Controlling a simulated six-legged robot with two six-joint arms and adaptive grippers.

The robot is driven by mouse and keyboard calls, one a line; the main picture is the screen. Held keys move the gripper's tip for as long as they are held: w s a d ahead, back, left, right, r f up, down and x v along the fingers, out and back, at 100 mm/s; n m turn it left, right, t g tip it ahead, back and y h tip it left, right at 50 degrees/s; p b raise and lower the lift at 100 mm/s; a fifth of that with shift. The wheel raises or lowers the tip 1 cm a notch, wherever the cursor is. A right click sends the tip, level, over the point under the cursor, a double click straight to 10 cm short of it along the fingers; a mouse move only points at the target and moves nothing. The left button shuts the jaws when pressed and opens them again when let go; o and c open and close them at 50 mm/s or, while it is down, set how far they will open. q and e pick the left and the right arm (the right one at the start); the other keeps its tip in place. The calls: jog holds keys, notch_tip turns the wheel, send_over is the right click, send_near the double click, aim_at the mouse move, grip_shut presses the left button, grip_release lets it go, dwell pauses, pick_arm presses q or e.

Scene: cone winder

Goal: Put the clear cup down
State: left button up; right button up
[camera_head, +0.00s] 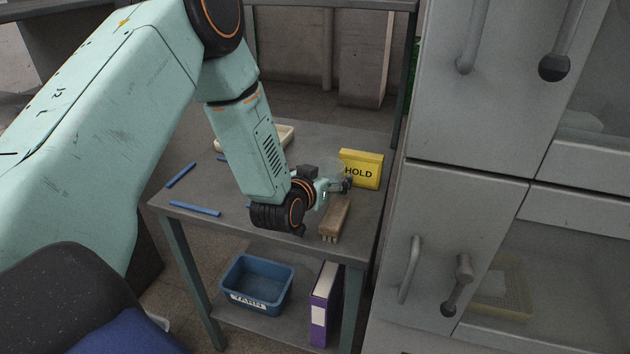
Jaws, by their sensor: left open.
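My left arm comes in from the left and reaches down over a grey table (345,135). My left gripper (345,185) is open, low over the right part of the tabletop, just in front of the yellow HOLD sign. A clear cup (324,167) shows faintly beside the gripper, left of the sign; the wrist hides part of it. I cannot tell whether the cup touches the fingers. My right gripper is not in view.
The yellow HOLD sign (366,168) stands behind the gripper. A wooden brush (336,218) lies near the front edge. Blue sticks (195,208) and a cream tray (284,136) lie on the left. A blue bin (257,284) and purple binder (326,302) sit below. A grey cabinet (470,190) stands right.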

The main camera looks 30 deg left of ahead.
aim_at(329, 160)
pick_arm(q)
jog(key=p+v, duration=0.1)
jog(key=v, duration=0.9)
jog(key=shift+p, duration=0.35)
jog(key=b+x, duration=0.2)
jog(key=x, duration=1)
jog(key=shift+f, duration=0.1)
notch_tip(329, 160, up, 2)
jog(key=shift+w+r, duration=0.1)
jog(key=shift+r, duration=0.1)
jog(key=shift+r+p, duration=0.35)
jog(key=shift+r, duration=0.4)
jog(key=shift+f, duration=0.15)
